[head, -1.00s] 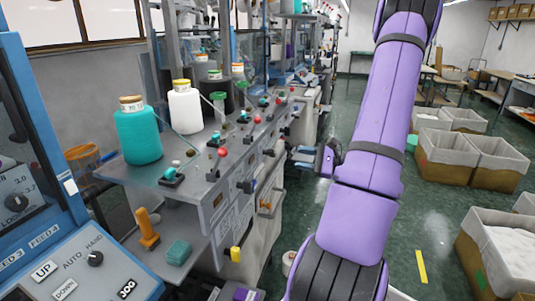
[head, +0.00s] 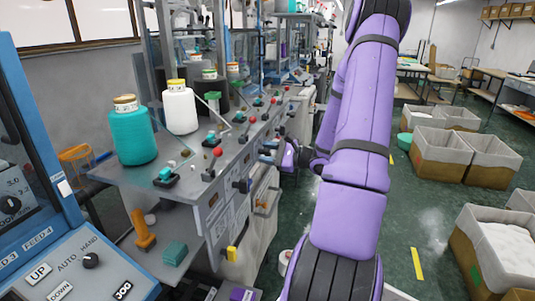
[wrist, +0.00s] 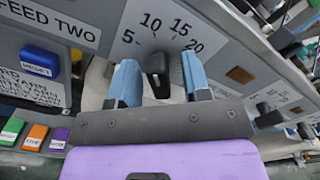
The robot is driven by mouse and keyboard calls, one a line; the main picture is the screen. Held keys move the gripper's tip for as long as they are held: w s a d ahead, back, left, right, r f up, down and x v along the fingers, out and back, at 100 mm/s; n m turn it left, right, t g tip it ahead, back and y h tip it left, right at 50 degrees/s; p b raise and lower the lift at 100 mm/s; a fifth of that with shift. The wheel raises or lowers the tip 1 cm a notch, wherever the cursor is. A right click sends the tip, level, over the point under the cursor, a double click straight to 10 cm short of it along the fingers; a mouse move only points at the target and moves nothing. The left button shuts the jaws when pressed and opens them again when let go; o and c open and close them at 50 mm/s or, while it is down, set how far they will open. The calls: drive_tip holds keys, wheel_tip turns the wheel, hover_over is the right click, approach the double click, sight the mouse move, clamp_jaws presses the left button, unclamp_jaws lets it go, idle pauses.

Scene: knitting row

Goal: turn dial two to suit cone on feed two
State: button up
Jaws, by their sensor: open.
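In the wrist view a black dial knob (wrist: 157,66) stands on a pale panel, beneath a scale reading 5, 10, 15, 20. A "FEED TWO" label (wrist: 52,20) is to its left. My gripper (wrist: 160,72) is open, with one blue finger on each side of the knob and gaps showing; I cannot tell exactly where the knob points. In the head view my gripper (head: 268,152) is at the front of the machine row, and the dial is not clear there. A teal cone (head: 132,134) and a white cone (head: 180,108) stand on the machine top; their feed numbers are not readable.
A blue reset button (wrist: 40,58) sits left of the dial, above green, orange and purple blocks. Several small levers with red knobs (head: 218,152) line the machine top. Bins (head: 456,155) stand on the right, with open green floor between.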

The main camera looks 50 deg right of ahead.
clamp_jaws()
idle(0.3)
drive_tip(key=m, duration=0.3)
drive_tip(key=shift+m, duration=2.3)
unclamp_jaws()
